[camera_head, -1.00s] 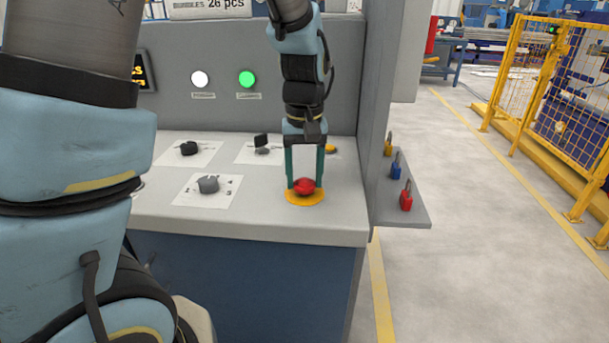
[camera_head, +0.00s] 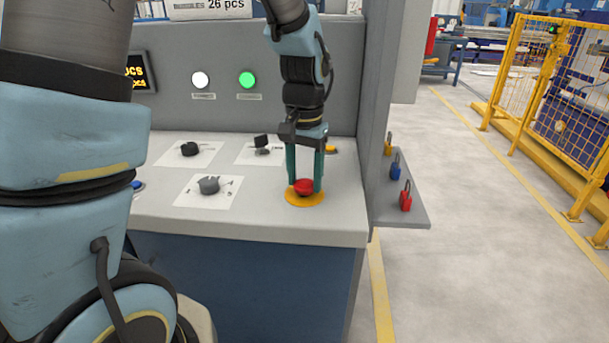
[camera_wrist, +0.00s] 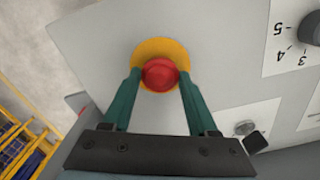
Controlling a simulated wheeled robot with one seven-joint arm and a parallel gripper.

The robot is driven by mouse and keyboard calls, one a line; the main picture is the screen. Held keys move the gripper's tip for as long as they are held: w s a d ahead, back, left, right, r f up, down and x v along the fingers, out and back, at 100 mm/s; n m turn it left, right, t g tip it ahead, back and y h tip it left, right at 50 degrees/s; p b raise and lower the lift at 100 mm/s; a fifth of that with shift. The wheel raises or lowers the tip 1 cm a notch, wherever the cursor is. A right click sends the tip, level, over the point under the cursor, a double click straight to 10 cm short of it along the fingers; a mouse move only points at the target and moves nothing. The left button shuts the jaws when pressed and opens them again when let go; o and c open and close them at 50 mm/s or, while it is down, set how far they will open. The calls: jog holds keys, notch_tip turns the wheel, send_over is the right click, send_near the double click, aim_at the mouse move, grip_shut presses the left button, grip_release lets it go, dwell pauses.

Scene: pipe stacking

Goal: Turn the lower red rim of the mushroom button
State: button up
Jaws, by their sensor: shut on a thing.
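The red mushroom button (camera_head: 303,187) sits on a round yellow base plate (camera_head: 304,201) near the right front of the grey console top. My gripper (camera_head: 304,186) points down over it, with one green finger on each side of the red cap, shut on it. In the wrist view the red button (camera_wrist: 160,74) lies between the two fingertips of my gripper (camera_wrist: 160,80), with the yellow base plate (camera_wrist: 160,45) around it. The cap's lower rim is partly hidden by the fingers.
Black rotary knobs (camera_head: 208,186) stand on white labels to the left. A yellow button (camera_head: 331,149) is partly hidden behind my gripper. Red, blue and yellow padlocks (camera_head: 405,196) stand on a side shelf at right. The console's upright panel (camera_head: 215,112) rises behind.

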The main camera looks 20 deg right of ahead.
jog(key=shift+m, duration=0.4)
jog(key=shift+f, duration=0.1)
jog(key=o, duration=1.4)
jog(key=shift+c, duration=0.2)
notch_tip(320, 180, up, 11)
jog(key=b, duration=0.1)
jog(key=shift+f, duration=0.1)
